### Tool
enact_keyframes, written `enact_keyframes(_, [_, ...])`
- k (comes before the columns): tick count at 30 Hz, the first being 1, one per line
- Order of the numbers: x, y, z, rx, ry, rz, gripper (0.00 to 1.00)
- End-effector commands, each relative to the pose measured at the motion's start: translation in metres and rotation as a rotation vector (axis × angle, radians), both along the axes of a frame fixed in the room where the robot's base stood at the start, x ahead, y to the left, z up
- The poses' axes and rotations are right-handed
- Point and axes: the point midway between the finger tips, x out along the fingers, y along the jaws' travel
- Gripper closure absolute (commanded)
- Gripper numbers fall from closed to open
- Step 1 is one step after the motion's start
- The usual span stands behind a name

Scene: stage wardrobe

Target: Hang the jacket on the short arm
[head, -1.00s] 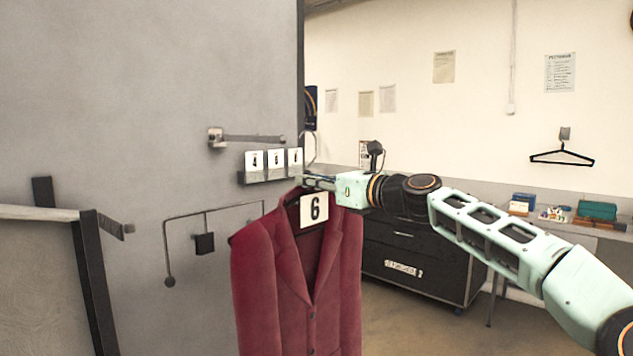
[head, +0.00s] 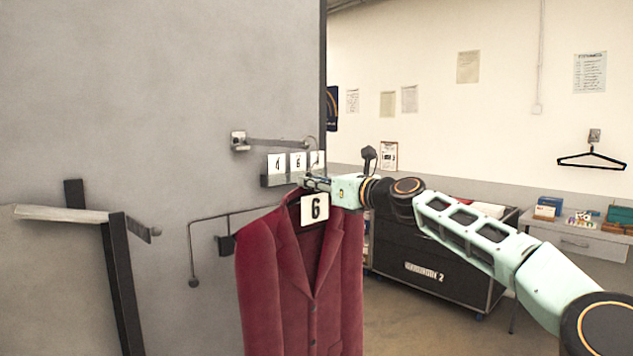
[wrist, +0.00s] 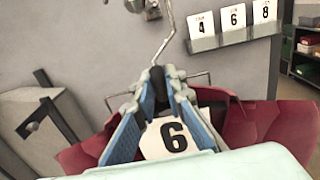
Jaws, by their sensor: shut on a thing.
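My gripper (head: 312,183) is shut on the neck of a hanger that carries a dark red jacket (head: 300,280); a white tag (head: 315,208) reading 6 hangs at its collar. In the wrist view my fingers (wrist: 157,88) pinch the dark hanger neck, and the bare wire hook (wrist: 165,25) rises above them. The jacket hangs clear in front of a grey wall panel. A straight metal arm (head: 275,142) projects from a wall bracket above the jacket. A thin wire arm (head: 215,217) with a ball end is lower, left of the jacket and partly hidden behind it. I cannot tell which is shorter.
A small rack of number cards (head: 278,180) is just behind my gripper. A black frame (head: 122,280) with a pale bar stands at left. A black case (head: 440,275) and a table with boxes (head: 575,237) are at right; an empty hanger (head: 592,160) hangs behind.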

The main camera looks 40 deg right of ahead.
Motion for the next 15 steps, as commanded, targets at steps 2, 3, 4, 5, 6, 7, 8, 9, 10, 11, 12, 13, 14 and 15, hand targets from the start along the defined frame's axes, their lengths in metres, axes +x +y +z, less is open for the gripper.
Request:
enact_keyframes(2, [0.007,0.002,0.004,0.002,-0.004,0.002,1.00])
enact_keyframes(3, [0.009,0.002,0.004,0.001,-0.004,0.002,1.00])
enact_keyframes(4, [0.011,0.002,0.004,0.000,-0.004,0.002,1.00])
enact_keyframes(5, [0.014,0.002,0.004,0.000,-0.004,0.002,1.00])
enact_keyframes(6, [0.016,0.002,0.004,0.000,-0.005,0.002,1.00])
enact_keyframes(7, [0.018,0.002,0.004,0.000,-0.005,0.001,1.00])
enact_keyframes(8, [0.020,0.002,0.004,0.000,-0.005,0.001,1.00])
enact_keyframes(9, [0.023,0.003,0.004,0.000,-0.004,0.001,1.00])
enact_keyframes(10, [0.025,0.003,0.004,0.000,-0.004,0.001,1.00])
enact_keyframes(11, [0.026,0.003,0.004,0.000,-0.004,0.001,1.00])
enact_keyframes(12, [0.028,0.003,0.003,0.000,-0.004,0.000,1.00])
enact_keyframes(13, [0.028,0.002,0.000,0.000,-0.003,-0.001,1.00])
enact_keyframes(14, [0.027,0.002,-0.002,-0.001,-0.003,-0.001,1.00])
enact_keyframes(15, [0.027,0.002,-0.003,0.000,-0.003,-0.001,1.00])
